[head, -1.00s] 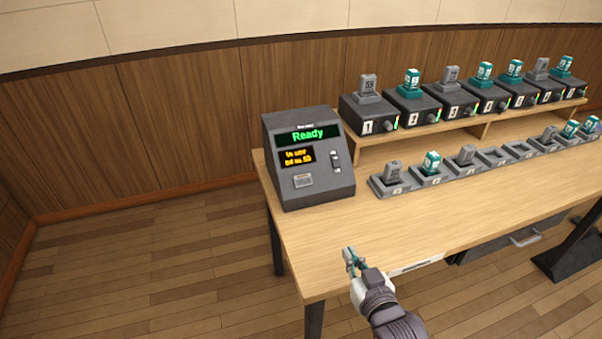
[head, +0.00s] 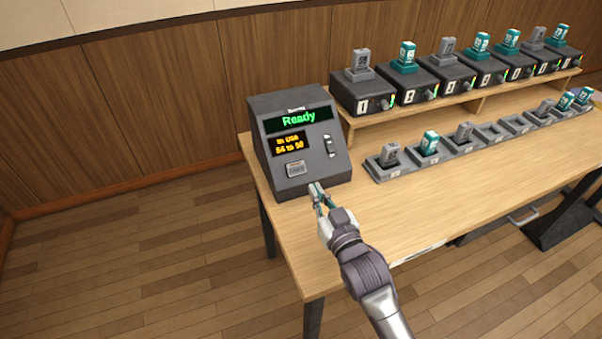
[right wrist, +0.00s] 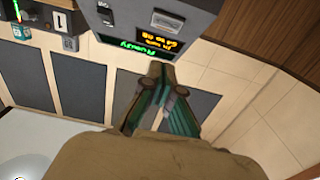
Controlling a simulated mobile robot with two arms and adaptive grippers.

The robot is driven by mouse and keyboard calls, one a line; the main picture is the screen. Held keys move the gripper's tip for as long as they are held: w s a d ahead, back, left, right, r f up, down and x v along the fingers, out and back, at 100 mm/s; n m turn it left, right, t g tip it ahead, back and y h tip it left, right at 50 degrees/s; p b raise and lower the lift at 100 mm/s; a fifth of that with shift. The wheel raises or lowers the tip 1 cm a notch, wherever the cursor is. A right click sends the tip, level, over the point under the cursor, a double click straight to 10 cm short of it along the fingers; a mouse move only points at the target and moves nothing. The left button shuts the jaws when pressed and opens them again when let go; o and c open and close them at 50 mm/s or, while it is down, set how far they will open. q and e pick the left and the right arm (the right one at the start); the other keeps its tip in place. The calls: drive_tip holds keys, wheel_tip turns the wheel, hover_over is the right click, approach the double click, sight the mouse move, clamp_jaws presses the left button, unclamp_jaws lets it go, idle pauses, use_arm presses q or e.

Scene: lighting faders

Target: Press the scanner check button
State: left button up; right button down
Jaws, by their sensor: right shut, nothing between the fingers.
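The scanner (head: 300,150) is a dark grey box at the left end of the wooden table. Its upper screen reads "Ready" in green, and a smaller screen below shows orange text. A light grey button (head: 296,168) sits low on its sloped front, and a switch-like part (head: 330,146) is at its right. My right gripper (head: 316,188) is shut and empty, just in front of the scanner's lower front, below and right of the button. In the right wrist view, the fingertips (right wrist: 160,72) point toward the scanner (right wrist: 150,12), whose button (right wrist: 167,20) shows upside down. My left gripper is not in view.
A raised shelf (head: 480,103) holds several numbered black units with grey or teal tops. A row of grey trays (head: 395,175) with grey and teal pieces lies in front of it. The table (head: 400,215) is clear near its front edge.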

approach(295, 164)
wheel_tip(295, 164, up, 3)
drive_tip(key=w, duration=0.3)
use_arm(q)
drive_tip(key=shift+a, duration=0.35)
use_arm(e)
drive_tip(key=shift+w+a+f, duration=0.5)
drive_tip(key=shift+w+f, duration=0.2)
drive_tip(key=shift+f, duration=0.1)
drive_tip(key=shift+w+a+f, duration=0.45)
drive_tip(key=shift+w+f, duration=0.3)
